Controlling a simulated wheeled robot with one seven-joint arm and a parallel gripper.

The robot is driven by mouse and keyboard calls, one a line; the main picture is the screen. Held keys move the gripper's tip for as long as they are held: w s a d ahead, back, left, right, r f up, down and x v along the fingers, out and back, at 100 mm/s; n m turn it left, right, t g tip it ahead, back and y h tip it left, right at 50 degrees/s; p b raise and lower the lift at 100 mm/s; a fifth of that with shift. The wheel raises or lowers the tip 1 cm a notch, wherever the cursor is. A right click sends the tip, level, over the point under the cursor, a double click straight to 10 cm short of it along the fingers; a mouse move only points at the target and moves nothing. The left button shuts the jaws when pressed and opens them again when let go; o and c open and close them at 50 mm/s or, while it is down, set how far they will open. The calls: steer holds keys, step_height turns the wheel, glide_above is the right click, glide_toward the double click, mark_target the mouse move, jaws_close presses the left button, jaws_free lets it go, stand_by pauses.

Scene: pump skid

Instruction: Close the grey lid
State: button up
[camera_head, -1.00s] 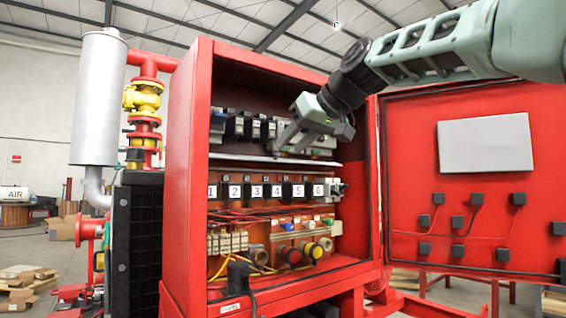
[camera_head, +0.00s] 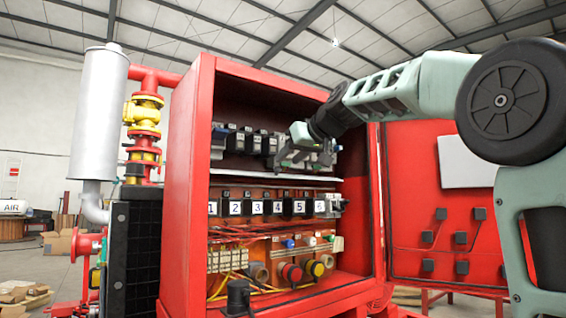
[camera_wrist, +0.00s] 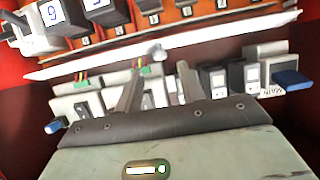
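A long pale grey strip, which looks like the grey lid (camera_head: 240,179), runs across the inside of the red cabinet between the upper device row and the numbered row. In the wrist view the strip (camera_wrist: 100,61) crosses beyond my fingertips, with a small round knob (camera_wrist: 157,52) near its middle. I cannot tell how far it stands open. My gripper (camera_head: 281,163) is inside the cabinet, in front of the upper row's right part. In the wrist view its two fingers (camera_wrist: 160,68) are apart with nothing held between them, pointing toward the strip. I cannot tell whether they touch it.
The upper row of devices (camera_head: 245,138) is close to my gripper; blocks numbered from 1 (camera_head: 234,208) sit below the strip. The cabinet's left wall (camera_head: 187,200) and open red door (camera_head: 415,200) flank the opening. Wires and coloured buttons (camera_head: 291,272) lie lower down.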

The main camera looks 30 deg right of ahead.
steer(key=shift+x, duration=2.05)
steer(key=shift+c, duration=0.2)
jaws_close()
steer(key=shift+f, duration=0.1)
